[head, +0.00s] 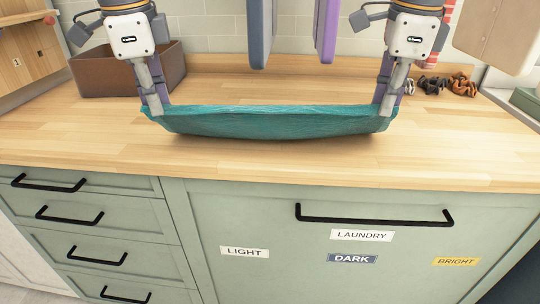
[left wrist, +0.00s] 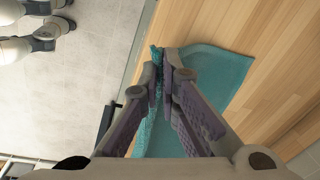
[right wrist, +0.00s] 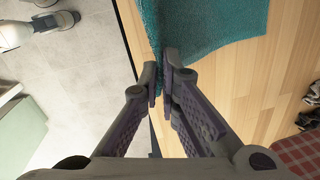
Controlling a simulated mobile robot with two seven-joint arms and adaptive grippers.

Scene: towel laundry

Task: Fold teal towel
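The teal towel (head: 270,121) hangs stretched between my two grippers above the wooden counter in the head view. Its top edge is nearly straight and its lower part sags toward the counter; whether it touches there is hard to tell. My left gripper (head: 156,110) is shut on the towel's left corner, and the towel also shows in the left wrist view (left wrist: 218,75). My right gripper (head: 385,107) is shut on its right corner, and the towel also shows in the right wrist view (right wrist: 215,25).
The wooden counter (head: 445,150) is clear in front of the towel. A brown box (head: 105,77) stands at the back left. Dark and brown scrunchies (head: 461,85) lie at the back right. Grey and purple items (head: 326,30) hang at the back. A green cabinet (head: 330,285) with labels is below.

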